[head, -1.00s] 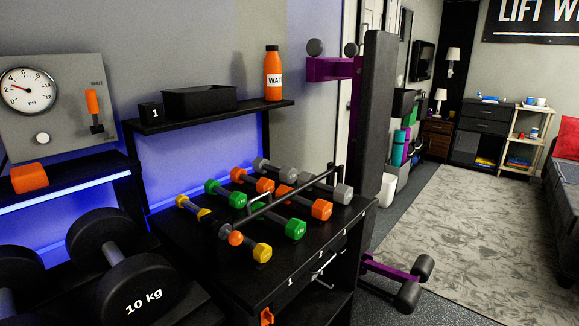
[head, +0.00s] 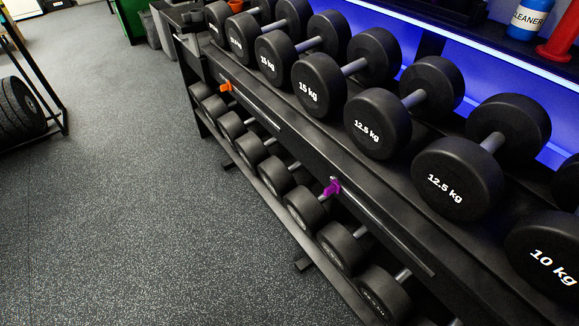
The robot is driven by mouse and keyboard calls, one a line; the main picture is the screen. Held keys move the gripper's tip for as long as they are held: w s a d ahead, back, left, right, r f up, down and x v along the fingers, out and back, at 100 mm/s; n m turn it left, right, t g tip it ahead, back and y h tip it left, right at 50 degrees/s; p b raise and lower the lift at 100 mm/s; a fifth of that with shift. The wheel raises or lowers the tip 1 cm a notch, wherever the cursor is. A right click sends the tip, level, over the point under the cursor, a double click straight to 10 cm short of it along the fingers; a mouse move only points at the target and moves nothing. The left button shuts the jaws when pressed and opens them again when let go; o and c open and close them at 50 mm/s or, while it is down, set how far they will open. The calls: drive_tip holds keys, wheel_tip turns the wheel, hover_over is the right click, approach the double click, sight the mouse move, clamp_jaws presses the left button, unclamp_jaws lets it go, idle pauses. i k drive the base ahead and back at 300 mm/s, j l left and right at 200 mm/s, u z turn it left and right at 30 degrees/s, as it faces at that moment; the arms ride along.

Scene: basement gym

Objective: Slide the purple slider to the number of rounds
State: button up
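The purple slider (head: 333,187) sits on the front rail of the dumbbell rack, at the upper left end of a grey slot (head: 385,232) that runs down to the right. No numbers along the slot can be read in this view. A second, orange slider (head: 226,86) sits farther left on the same rail, at the upper left end of another slot (head: 255,107). My gripper is not in view.
The black rack (head: 300,150) holds black dumbbells (head: 379,117) on its upper shelf and more on its lower shelf. A blue cleaner bottle (head: 530,18) stands at the top right. Speckled floor (head: 130,200) in front of the rack is clear. Weight plates (head: 22,107) stand at the left.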

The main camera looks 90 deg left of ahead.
sight(335, 186)
drive_tip(key=u, duration=1.8)
